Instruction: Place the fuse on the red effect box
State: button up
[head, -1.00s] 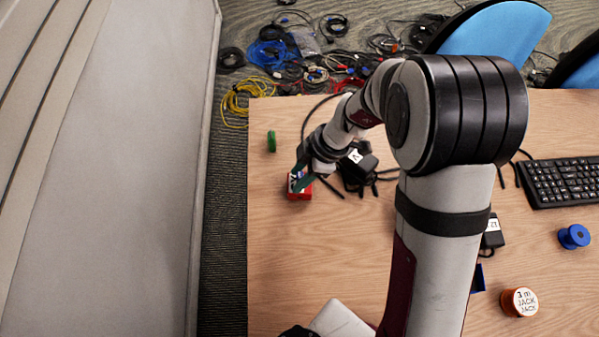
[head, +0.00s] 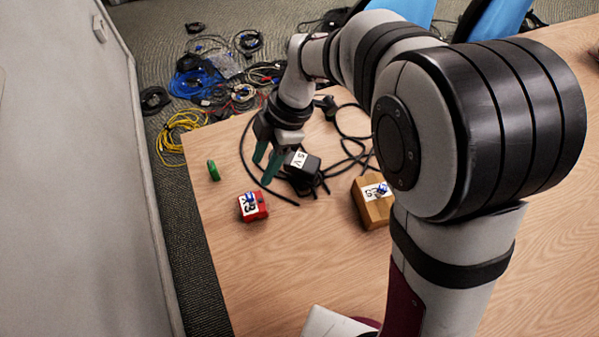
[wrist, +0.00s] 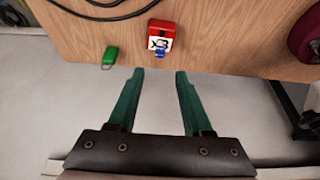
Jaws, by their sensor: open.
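The red effect box (head: 252,207) stands on the table's left part, with a white label on top. A small blue piece (head: 250,198) rests on it and looks like the fuse, though it is too small to be sure. In the wrist view the red box (wrist: 162,30) is ahead of the fingertips, with the blue piece (wrist: 160,54) at its near side. My gripper (head: 263,170) is open and empty, above and beyond the red box in the head view, apart from it. Its green fingers (wrist: 160,74) stand wide apart with nothing between them.
A wooden box (head: 373,204) with a label and another small blue piece (head: 382,188) stands right. A black adapter (head: 302,168) and its cable lie near my gripper. A green object (head: 213,171) lies near the left table edge. Bare table lies in front of the red box.

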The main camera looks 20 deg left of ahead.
jog(key=s+d+r+m+t, duration=0.1)
jog(key=s+d+r+m, duration=0.15)
jog(key=d+m, duration=0.65)
jog(key=s+d+r+m+t, duration=0.1)
jog(key=d+r+m, duration=0.3)
jog(key=d+m, duration=0.45)
jog(key=s+d+m+t+h, duration=0.1)
jog(key=s+d+m, duration=0.7)
jog(key=m, duration=0.7)
jog(key=shift+s+f, duration=0.15)
jog(key=shift+f, duration=0.15)
